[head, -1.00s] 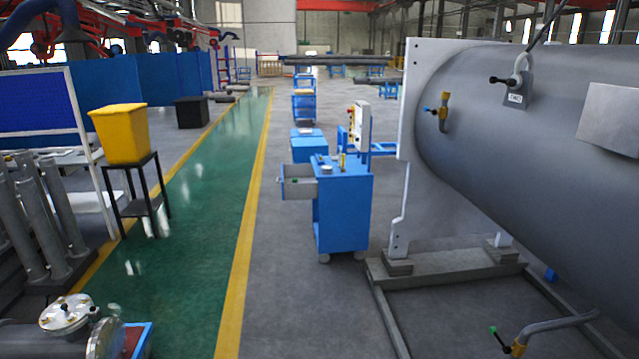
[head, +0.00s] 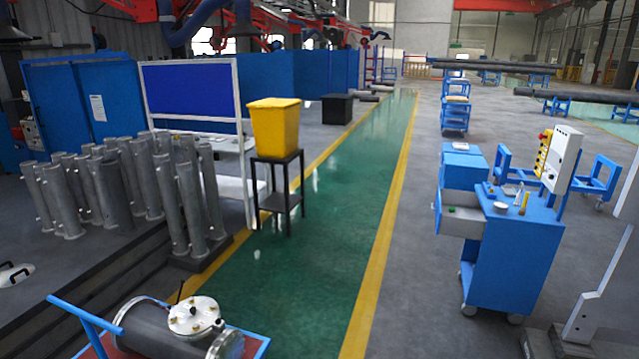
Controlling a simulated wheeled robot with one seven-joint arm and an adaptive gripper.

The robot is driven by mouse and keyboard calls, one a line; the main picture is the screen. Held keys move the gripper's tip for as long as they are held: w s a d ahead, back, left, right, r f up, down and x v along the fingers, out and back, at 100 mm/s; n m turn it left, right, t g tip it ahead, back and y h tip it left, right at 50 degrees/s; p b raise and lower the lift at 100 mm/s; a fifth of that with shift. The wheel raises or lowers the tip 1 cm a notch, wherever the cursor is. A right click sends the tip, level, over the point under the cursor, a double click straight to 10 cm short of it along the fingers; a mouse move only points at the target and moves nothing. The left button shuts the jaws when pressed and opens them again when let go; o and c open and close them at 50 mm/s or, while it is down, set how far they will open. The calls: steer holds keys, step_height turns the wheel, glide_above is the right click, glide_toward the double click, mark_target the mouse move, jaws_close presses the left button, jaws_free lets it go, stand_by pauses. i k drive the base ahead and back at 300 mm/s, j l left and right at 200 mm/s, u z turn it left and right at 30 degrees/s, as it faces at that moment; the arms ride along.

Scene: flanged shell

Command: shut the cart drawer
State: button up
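The blue cart (head: 515,255) stands on casters on the grey floor at the right of the head view. Something small and green shows at the drawer. A few small items, one of them yellow, stand on the cart's top. My gripper is not in view.
A green walkway (head: 345,200) with yellow edge lines runs left of the cart. A yellow bin (head: 273,128) on a black stand is beyond it. A grey flanged vessel (head: 180,325) lies at the lower left. A grey upright (head: 615,270) stands right of the cart.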

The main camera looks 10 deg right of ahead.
mark_target(469, 221)
steer(key=i+z, duration=0.1)
steer(key=i, duration=0.35)
steer(key=i+j+z, duration=0.15)
steer(key=i, duration=0.3)
steer(key=i+j+z, duration=0.1)
steer(key=i, duration=0.35)
steer(key=i+j+z, duration=0.1)
steer(key=i, duration=0.3)
steer(key=i+j+z, duration=0.25)
steer(key=i+z, duration=0.2)
steer(key=i+j+z, duration=0.4)
steer(key=i+j, duration=0.1)
steer(key=i, duration=0.3)
steer(key=i+j, duration=0.1)
steer(key=i, duration=0.3)
steer(key=i+j+z, duration=0.1)
steer(key=i, duration=0.3)
